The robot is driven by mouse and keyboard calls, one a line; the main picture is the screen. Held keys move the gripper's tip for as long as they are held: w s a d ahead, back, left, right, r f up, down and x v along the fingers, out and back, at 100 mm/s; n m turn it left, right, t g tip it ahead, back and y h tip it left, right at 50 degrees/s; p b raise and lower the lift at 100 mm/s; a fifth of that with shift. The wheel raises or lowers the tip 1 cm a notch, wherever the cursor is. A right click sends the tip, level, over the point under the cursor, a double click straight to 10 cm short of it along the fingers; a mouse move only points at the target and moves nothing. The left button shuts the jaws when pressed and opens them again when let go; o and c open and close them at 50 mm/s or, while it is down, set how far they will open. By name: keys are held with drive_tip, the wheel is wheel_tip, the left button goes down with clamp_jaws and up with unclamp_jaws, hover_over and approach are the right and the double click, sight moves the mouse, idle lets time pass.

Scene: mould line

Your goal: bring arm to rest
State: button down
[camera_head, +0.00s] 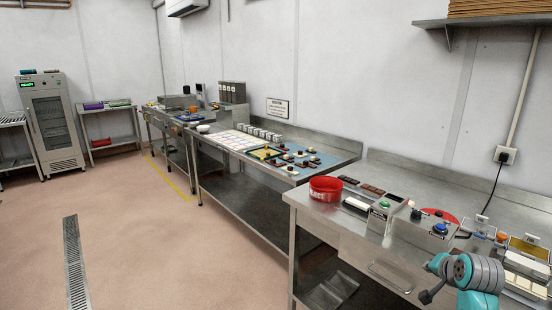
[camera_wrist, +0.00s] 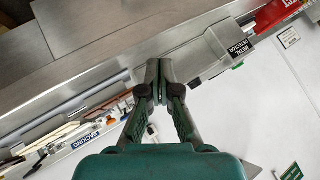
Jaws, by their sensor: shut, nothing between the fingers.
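My gripper (camera_wrist: 158,82) is in the middle of the wrist view, with its two fingers together and nothing between them. Behind the fingers in that view are a steel surface and a grey housing (camera_wrist: 198,58) labelled metal detector. The fingertips look apart from these, but the exact gap cannot be told. In the head view my teal and grey arm (camera_head: 472,272) is at the lower right, over the front of the near steel bench (camera_head: 345,232). Its fingers cannot be made out clearly there.
A red round container (camera_head: 326,189) stands at the near bench's left end. Control boxes, one with a blue button (camera_head: 439,228), stand right of it. The floor (camera_head: 140,235) left of the benches is clear.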

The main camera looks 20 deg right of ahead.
drive_tip(key=s+a+f+n+t, duration=0.15)
drive_tip(key=s+a+f, duration=0.25)
drive_tip(key=a+f, duration=0.5)
drive_tip(key=s+a+f+n, duration=0.2)
drive_tip(key=s+a+f, duration=0.1)
drive_tip(key=a+f, duration=0.65)
drive_tip(key=s+a+f+n+t+y, duration=0.15)
drive_tip(key=s+a+n, duration=0.25)
drive_tip(key=s+a, duration=0.9)
drive_tip(key=s+a+r+n+t+y, duration=0.1)
drive_tip(key=s+a+r+n, duration=0.2)
drive_tip(key=s, duration=0.7)
drive_tip(key=s+a+r+n+t+y, duration=0.2)
drive_tip(key=s+a+r, duration=0.5)
drive_tip(key=s, duration=0.4)
drive_tip(key=shift+s+a+r+n, duration=0.15)
drive_tip(key=shift+a+r+n, duration=0.05)
drive_tip(key=shift+r+n, duration=0.35)
drive_tip(key=shift+d, duration=0.1)
